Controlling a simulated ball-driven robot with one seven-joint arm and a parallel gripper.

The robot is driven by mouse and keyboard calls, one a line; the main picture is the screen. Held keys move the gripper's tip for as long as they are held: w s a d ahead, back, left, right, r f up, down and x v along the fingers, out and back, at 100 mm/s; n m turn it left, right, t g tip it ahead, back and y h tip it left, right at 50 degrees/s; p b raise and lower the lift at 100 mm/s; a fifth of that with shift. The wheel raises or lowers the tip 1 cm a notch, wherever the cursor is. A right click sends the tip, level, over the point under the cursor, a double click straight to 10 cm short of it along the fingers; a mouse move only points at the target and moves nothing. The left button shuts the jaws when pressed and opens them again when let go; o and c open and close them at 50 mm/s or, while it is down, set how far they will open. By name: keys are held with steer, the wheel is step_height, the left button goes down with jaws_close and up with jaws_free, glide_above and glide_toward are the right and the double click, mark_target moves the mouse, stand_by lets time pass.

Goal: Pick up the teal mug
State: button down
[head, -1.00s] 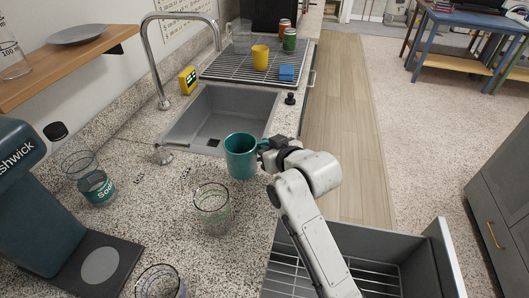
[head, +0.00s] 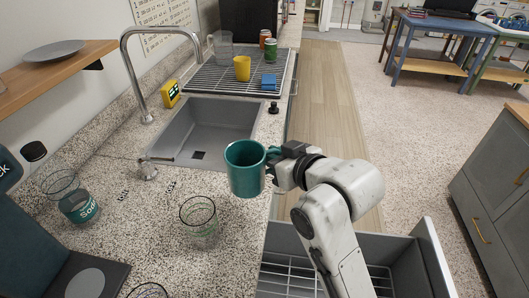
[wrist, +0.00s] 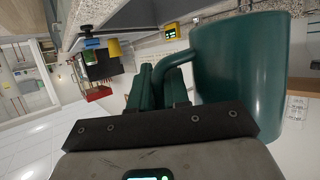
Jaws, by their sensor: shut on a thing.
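The teal mug (head: 246,172) is upright near the front edge of the speckled counter, beside the sink. It looks lifted a little above the counter in the head view. My gripper (head: 273,160) comes from the right and is shut on the mug's handle side. In the wrist view the mug (wrist: 240,65) fills the upper right, and the teal jaws of my gripper (wrist: 170,85) close together by its handle.
A clear glass (head: 199,217) stands close to the mug on the counter. The sink (head: 210,130) with its tall faucet (head: 127,70) lies behind. A yellow cup (head: 242,68) and blue sponge (head: 268,82) are on the drying rack. An open drawer with a wire rack (head: 285,270) is below the counter edge.

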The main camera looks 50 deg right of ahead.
steer(key=shift+r+p+v, duration=0.2)
steer(key=shift+p+v, duration=0.4)
steer(key=shift+v, duration=0.6)
steer(key=p+v, duration=0.1)
steer(key=p, duration=0.2)
steer(key=shift+s+a+r, duration=0.15)
steer(key=shift+s, duration=0.1)
